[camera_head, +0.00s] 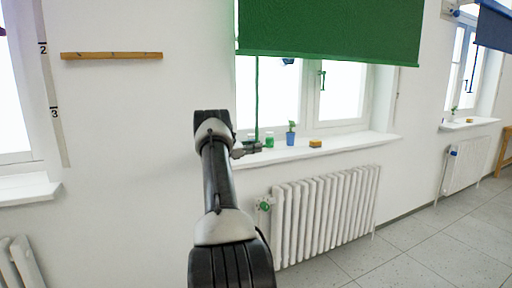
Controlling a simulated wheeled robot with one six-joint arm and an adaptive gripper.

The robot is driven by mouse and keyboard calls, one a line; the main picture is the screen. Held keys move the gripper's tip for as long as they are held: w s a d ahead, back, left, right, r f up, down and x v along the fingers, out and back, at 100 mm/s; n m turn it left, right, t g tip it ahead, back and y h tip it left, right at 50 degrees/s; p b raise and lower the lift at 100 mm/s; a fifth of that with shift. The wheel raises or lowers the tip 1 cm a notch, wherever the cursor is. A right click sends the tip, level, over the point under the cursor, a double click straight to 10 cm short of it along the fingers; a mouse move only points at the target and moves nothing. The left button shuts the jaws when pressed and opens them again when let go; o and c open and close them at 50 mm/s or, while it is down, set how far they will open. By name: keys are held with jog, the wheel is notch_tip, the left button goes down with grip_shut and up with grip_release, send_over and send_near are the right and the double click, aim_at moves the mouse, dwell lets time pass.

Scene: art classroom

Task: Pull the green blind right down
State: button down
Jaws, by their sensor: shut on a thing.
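The green blind (330,30) hangs over the upper part of the middle window, its lower edge well above the sill. A green cord (257,95) hangs from it near the left side of the window. My gripper (256,147) is at the lower part of this cord, just above the left end of the sill, and is shut on it. The gripper is small and dark here, and the exact grip on the cord is hard to make out.
On the windowsill (340,143) stand a green jar (269,140), a blue pot with a plant (290,139) and a yellow-brown sponge-like block (315,144). A white radiator (325,210) is below. A blue blind (494,27) hangs at the right window. The floor (420,250) at right is clear.

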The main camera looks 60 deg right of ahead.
jog(key=f, duration=0.4)
jog(key=shift+s+f, duration=0.2)
jog(key=c, duration=1.5)
grip_release()
jog(key=shift+a+r, duration=0.1)
jog(key=shift+r, duration=0.05)
jog(key=shift+o, duration=0.2)
jog(key=v, duration=1.2)
